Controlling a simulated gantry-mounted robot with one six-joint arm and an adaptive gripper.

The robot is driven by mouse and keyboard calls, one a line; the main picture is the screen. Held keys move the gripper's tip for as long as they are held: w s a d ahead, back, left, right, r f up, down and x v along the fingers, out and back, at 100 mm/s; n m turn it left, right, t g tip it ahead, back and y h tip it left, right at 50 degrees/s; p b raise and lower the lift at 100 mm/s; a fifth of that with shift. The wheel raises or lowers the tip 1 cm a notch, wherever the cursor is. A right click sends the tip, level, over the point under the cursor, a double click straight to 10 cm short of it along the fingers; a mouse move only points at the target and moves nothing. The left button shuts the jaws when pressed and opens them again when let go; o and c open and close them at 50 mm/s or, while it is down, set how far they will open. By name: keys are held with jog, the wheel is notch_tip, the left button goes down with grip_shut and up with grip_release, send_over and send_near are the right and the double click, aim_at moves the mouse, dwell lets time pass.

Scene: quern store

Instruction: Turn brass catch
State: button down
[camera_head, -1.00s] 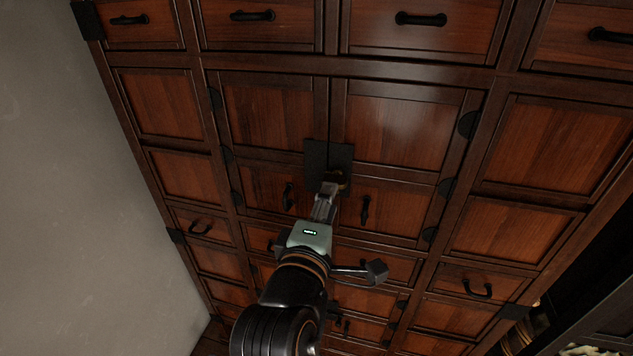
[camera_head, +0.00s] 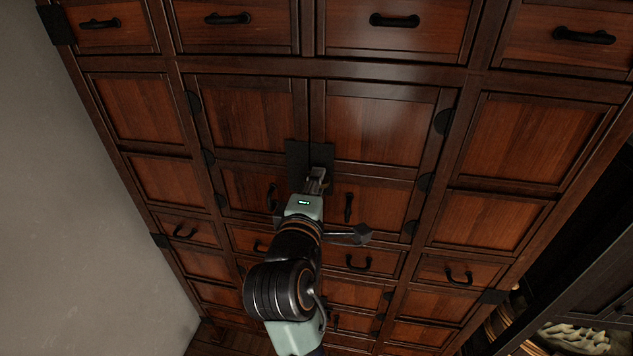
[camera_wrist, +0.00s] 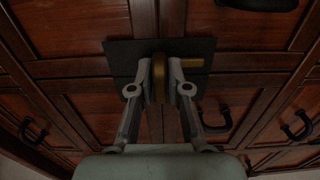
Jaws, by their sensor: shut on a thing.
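The brass catch (camera_wrist: 160,78) sits on a dark square metal plate (camera_wrist: 120,57) where the two cabinet doors meet. In the wrist view its rounded brass part stands between my fingers, and a brass bar (camera_wrist: 193,63) reaches out to the right. My gripper (camera_wrist: 160,91) is shut on the catch, one finger on each side. In the head view my gripper (camera_head: 316,180) reaches the lower part of the dark plate (camera_head: 298,156), and the catch is hidden behind it.
Drawers with black handles (camera_head: 394,20) run along the top. A plain wall (camera_head: 60,230) stands at the left. A dark shelf with pale items (camera_head: 575,338) is at the lower right.

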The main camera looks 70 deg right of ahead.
jog(key=shift+m, duration=0.3)
jog(key=m+b, duration=0.2)
jog(key=m, duration=0.2)
jog(key=shift+f+m, duration=0.1)
jog(key=shift+m, duration=0.2)
jog(key=m+b, duration=0.2)
jog(key=m, duration=0.2)
jog(key=shift+m, duration=0.3)
jog(key=m+b, duration=0.2)
jog(key=m, duration=0.2)
jog(key=shift+b, duration=0.3)
jog(key=shift+m+b, duration=1)
jog(key=shift+m, duration=1)
jog(key=c, duration=1.2)
grip_release()
